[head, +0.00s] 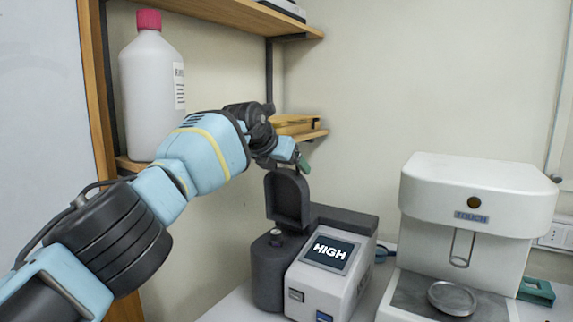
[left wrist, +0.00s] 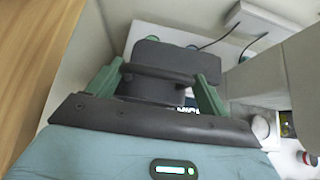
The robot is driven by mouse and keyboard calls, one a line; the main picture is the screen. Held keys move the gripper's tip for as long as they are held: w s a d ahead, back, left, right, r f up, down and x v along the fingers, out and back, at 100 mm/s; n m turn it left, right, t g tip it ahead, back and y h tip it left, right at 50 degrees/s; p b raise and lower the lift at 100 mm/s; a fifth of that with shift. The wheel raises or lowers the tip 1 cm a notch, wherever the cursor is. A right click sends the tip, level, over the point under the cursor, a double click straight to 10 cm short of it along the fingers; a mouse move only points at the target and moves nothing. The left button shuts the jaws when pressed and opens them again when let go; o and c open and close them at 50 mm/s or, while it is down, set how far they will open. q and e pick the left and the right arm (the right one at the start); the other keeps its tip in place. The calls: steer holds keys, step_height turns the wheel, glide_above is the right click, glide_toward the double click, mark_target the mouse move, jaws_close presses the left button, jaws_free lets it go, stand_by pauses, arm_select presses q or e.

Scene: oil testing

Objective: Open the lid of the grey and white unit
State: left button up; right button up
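The grey and white unit (head: 325,270) stands on the table, with a screen reading "HIGH". Its dark grey lid (head: 287,197) stands raised, roughly upright, above the dark round chamber (head: 277,262) at the unit's left side. My left gripper (head: 302,163) is just above and behind the lid's top edge. In the left wrist view its two green fingers (left wrist: 157,84) are spread wide, with the dark lid (left wrist: 162,55) showing between and beyond them. I cannot tell whether they touch the lid. My right gripper is in neither view.
A white machine marked "TOUCH" (head: 478,195) stands to the right, with a round metal dish (head: 452,298) on its base. A white bottle with a red cap (head: 150,85) stands on a wooden shelf at left. Another shelf (head: 235,14) hangs above.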

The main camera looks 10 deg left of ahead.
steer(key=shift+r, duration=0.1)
arm_select(q)
steer(key=shift+s+a+r+p, duration=0.2)
steer(key=shift+s+r+p, duration=0.1)
steer(key=shift+r+p, duration=0.15)
steer(key=p+v, duration=0.2)
steer(key=v, duration=0.4)
steer(key=shift+s+p, duration=0.3)
steer(key=shift+s, duration=0.1)
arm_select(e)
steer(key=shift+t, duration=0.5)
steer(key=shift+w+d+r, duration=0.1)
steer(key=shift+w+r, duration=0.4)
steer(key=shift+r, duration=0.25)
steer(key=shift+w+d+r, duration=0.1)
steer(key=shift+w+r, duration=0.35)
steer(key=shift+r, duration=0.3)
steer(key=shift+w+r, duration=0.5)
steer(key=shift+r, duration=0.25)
arm_select(q)
steer(key=shift+a, duration=0.1)
